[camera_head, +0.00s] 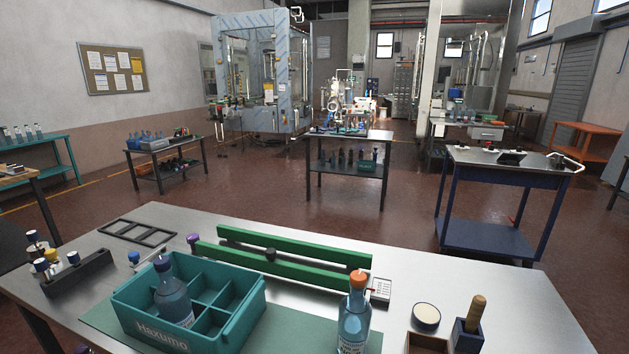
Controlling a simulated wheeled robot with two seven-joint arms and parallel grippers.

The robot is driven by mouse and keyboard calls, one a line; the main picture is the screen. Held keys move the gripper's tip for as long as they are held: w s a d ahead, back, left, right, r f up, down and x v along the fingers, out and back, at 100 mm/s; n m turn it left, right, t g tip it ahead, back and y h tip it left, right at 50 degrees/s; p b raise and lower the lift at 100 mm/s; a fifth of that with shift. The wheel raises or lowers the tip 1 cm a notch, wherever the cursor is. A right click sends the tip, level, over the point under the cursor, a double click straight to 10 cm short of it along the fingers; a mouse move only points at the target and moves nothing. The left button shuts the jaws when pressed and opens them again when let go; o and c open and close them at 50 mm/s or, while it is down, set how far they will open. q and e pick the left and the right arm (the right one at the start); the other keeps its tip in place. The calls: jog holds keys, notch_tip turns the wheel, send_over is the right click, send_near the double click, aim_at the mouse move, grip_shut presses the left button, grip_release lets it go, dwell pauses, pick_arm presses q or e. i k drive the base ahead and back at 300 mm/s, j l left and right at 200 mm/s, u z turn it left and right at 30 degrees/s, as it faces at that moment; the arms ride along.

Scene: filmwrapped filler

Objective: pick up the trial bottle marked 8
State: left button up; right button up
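A blue bottle with an orange cap (354,318) stands upright at the front of the steel table, right of the crate. Another blue bottle with a dark cap (172,297) stands in a left compartment of the teal divided crate (182,338). Both have labels, but I cannot read a number 8 on either. Several small bottles with white, yellow and dark caps (40,262) stand at a dark rack on the left. Neither of my grippers is in view.
Green rails (290,244) and a small keypad device (381,290) lie behind the bottles. A round-lidded box (426,316) and a dark holder with a wooden handle (469,335) stand at front right. A black frame (138,233) lies at back left. The table's right side (520,310) is clear.

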aim_at(355, 312)
jog(key=k+l+z, duration=0.15)
jog(key=z, duration=0.25)
jog(key=k+l+z, duration=0.2)
jog(key=z, duration=0.2)
jog(key=k+l+z, duration=0.1)
jog(key=l+z, duration=0.3)
jog(key=j, duration=0.1)
